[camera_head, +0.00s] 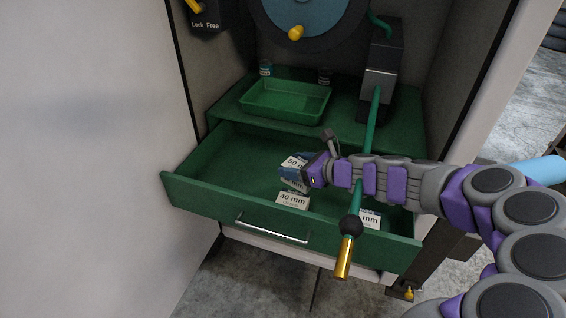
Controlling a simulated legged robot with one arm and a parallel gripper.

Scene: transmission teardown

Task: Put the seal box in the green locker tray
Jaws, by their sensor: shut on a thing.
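My gripper (313,167) is over the open green drawer, shut on a small blue and white seal box (293,170) whose label starts with "50". The gripper's fingers partly hide the box. I cannot tell whether the box touches the drawer floor. The green locker tray (288,118) is a shallow, empty-looking tray on the green shelf behind the drawer, up and slightly left of my gripper.
A box marked 40 mm (293,200) and another labelled box (370,219) lie in the drawer (225,160). A green lever with a black ball and brass end (345,250) crosses in front of my arm. Small bottles (265,69) stand behind the tray.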

